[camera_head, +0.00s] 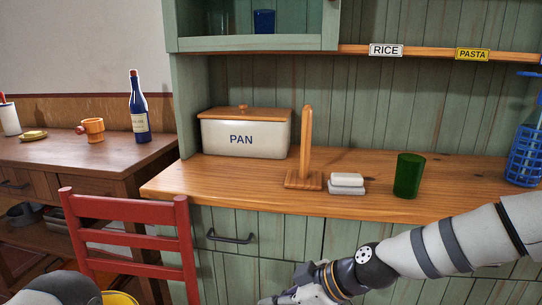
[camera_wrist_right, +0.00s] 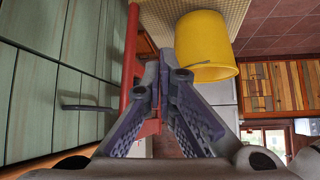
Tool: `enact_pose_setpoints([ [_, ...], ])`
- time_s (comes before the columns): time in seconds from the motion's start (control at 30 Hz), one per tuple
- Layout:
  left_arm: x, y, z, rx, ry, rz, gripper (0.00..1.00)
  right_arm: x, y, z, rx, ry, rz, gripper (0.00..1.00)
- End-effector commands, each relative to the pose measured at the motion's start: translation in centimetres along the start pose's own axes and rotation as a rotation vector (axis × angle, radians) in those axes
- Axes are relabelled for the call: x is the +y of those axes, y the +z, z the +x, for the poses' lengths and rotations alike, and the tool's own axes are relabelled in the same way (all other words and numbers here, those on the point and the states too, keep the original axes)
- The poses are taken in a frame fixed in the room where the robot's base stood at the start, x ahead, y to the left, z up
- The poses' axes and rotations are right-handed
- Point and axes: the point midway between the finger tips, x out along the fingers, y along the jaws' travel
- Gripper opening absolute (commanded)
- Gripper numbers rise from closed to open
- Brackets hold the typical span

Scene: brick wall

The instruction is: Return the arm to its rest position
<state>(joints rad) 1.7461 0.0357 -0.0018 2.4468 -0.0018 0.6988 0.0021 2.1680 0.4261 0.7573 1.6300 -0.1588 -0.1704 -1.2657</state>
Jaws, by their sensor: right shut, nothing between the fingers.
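My right arm (camera_head: 440,245) comes in from the right in the head view, in front of the green cabinet's lower drawers. Its gripper (camera_head: 275,298) is partly cut off at the bottom edge. In the right wrist view the gripper (camera_wrist_right: 166,62) is shut and empty, its two fingers meeting at the tips. Beyond them are a red chair part and a yellow bucket (camera_wrist_right: 208,45). A grey part of my left arm (camera_head: 55,289) shows at the bottom left of the head view; the left gripper is not in view.
A red chair (camera_head: 125,212) stands left of my right gripper. The wooden counter (camera_head: 260,184) holds a PAN box (camera_head: 243,134), a wooden stand (camera_head: 306,150), white blocks (camera_head: 347,183), a green cup (camera_head: 408,176) and a blue rack (camera_head: 524,155). A drawer handle (camera_head: 229,238) sticks out.

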Motion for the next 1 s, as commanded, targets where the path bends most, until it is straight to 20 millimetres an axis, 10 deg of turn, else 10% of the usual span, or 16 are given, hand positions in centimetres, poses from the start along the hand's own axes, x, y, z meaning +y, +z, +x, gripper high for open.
enact_pose_setpoints([
  [0.23,0.1,-1.0,-2.3,0.058,0.003,-0.001,0.4,-16.5,18.0,1.2,-0.38,-0.025,0.595,0.0],
  [0.5,0.1,-2.0,-4.3,0.114,0.006,-0.002,0.4,-29.8,32.3,-10.8,-0.784,0.255,1.104,0.0],
  [0.7,0.1,-2.2,-4.7,0.125,0.006,-0.002,0.4,-32.2,35.0,-15.8,-0.878,0.399,1.222,0.0],
  [1.0,0.1,-2.1,-4.6,0.122,0.006,-0.002,0.4,-32.3,35.1,-15.9,-0.88,0.403,1.229,0.0],
])
